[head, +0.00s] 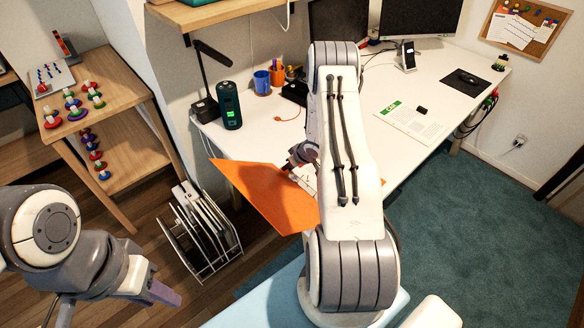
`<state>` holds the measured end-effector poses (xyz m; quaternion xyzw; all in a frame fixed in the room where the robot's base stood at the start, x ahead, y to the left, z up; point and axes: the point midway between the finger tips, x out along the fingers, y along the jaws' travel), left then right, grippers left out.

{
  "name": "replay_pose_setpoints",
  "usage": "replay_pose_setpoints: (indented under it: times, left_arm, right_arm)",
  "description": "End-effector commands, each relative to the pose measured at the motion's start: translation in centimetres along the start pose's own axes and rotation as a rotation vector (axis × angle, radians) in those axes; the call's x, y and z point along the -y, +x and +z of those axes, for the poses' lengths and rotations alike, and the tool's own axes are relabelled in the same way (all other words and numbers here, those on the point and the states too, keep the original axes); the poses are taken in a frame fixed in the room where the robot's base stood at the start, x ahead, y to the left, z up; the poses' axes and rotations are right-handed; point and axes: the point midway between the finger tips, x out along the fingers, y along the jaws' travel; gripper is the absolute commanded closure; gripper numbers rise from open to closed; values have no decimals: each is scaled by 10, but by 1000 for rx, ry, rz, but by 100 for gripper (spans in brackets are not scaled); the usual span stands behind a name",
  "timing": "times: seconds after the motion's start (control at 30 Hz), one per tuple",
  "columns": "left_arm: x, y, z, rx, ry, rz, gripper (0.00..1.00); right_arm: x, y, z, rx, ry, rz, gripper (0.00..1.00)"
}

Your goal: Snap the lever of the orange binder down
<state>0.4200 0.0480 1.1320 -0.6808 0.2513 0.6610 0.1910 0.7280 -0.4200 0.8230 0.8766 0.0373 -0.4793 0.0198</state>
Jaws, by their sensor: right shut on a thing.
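The orange binder (262,188) lies at the near edge of the white desk, one broad orange panel sticking out past the edge. My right arm crosses in front of it and hides its right part. My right gripper (291,165) is at the binder's inner side, partly hidden by its own arm, and is shut on some part of it. I cannot make out the lever or which part is held. My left gripper (166,293) is low at the left, away from the binder and the desk, with nothing seen in it. Its opening is unclear.
The desk (262,143) carries a dark green cylinder (229,106), a lamp (214,66), a blue cup (262,82) and a paper (410,122). A wire rack (203,235) stands on the floor below the binder. A wooden shelf (120,135) with colored pieces is at left.

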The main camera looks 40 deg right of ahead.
Motion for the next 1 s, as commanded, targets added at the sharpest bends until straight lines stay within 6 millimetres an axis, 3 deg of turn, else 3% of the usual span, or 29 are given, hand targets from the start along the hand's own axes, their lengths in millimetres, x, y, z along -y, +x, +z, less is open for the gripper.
replay_pose_setpoints:
  times: [1.0]
  left_arm:
    - [-3, -38, -2, 0, 0, 0, 60]
  right_arm:
    - [1, 5, -1, 94, 0, -2, 98]
